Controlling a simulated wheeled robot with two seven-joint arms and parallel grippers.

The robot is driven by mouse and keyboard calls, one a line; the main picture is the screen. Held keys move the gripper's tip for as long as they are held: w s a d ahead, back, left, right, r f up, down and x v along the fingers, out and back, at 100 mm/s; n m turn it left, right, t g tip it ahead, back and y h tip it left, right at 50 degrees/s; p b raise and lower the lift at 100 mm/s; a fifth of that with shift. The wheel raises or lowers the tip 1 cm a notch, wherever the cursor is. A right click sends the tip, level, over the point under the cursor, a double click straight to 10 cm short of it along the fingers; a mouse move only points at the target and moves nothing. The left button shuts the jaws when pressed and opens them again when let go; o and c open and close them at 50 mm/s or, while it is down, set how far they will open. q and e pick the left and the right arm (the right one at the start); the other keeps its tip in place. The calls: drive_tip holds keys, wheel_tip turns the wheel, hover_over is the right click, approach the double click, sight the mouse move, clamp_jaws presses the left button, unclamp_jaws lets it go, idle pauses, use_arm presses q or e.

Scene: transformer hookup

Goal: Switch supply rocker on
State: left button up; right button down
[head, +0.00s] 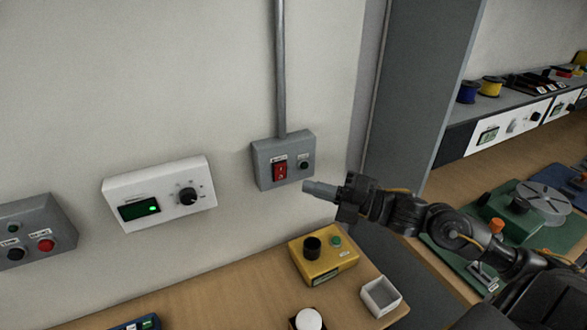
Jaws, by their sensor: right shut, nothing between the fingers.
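The supply rocker (280,171) is a red switch on the front of a grey wall box (262,150), below a small label. A small dark round part (304,164) sits to its right on the same box. I cannot tell the rocker's position at this size. My right gripper (310,187) is shut and empty. Its fingertips point left, just below and right of the box, and look apart from the rocker. My left gripper is not in view.
A grey conduit (281,70) runs up from the box. A white panel (170,215) with a lit green display and knob is to its left. Below, a yellow box (322,262) and a white open tray (381,297) stand on the wooden bench (225,305).

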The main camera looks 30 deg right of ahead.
sight(277, 168)
drive_tip(key=shift+w+a+r+p, duration=0.1)
drive_tip(key=shift+w+a+p, duration=0.3)
drive_tip(key=shift+w, duration=0.65)
drive_tip(key=shift+w+a+r+p, duration=0.15)
drive_tip(key=shift+w+a+p, duration=0.1)
drive_tip(key=shift+w+p, duration=0.6)
drive_tip(key=shift+w+a+r+p, duration=0.1)
drive_tip(key=shift+w+a+p, duration=0.2)
drive_tip(key=shift+w, duration=0.9)
drive_tip(key=shift+w+r+p, duration=0.1)
drive_tip(key=shift+r+p, duration=0.2)
drive_tip(key=shift+p, duration=0.1)
drive_tip(key=shift+w+f+m, duration=0.1)
drive_tip(key=shift+w+m, duration=0.05)
drive_tip(key=shift+m, duration=0.15)
drive_tip(key=shift+f, duration=0.1)
